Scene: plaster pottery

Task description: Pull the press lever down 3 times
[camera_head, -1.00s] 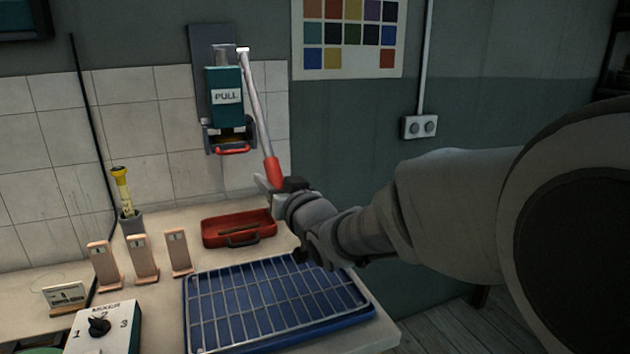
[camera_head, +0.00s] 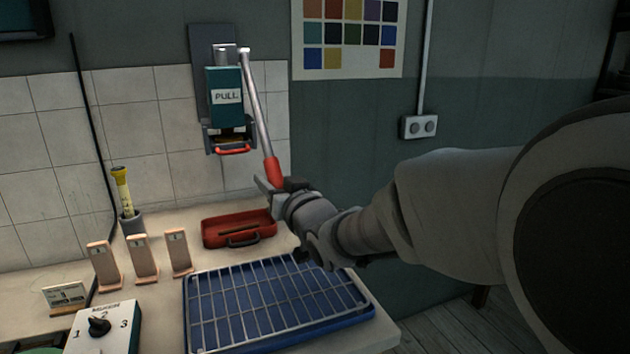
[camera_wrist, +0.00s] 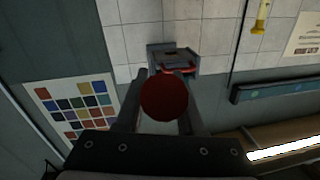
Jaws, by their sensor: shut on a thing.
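The press (camera_head: 224,95) is a teal block marked PULL on a dark wall plate. Its lever (camera_head: 255,100) is a silver rod that slants down and right from the top of the press to a red grip (camera_head: 272,171). My gripper (camera_head: 272,186) is shut on the lower end of the red grip. In the wrist view the round end of the red grip (camera_wrist: 165,98) sits between my gripper's fingers (camera_wrist: 164,112). The lower part of the press (camera_wrist: 175,60) shows behind it, with a red handle. The fingertips are partly hidden by the grip.
A red tray (camera_head: 240,239) lies on the counter below the press. A wire rack on a blue tray (camera_head: 275,302) is at the counter's front right. Several pinkish blocks (camera_head: 142,258) and a mixer control box (camera_head: 105,327) stand at the left. A colour chart (camera_head: 349,38) hangs on the wall.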

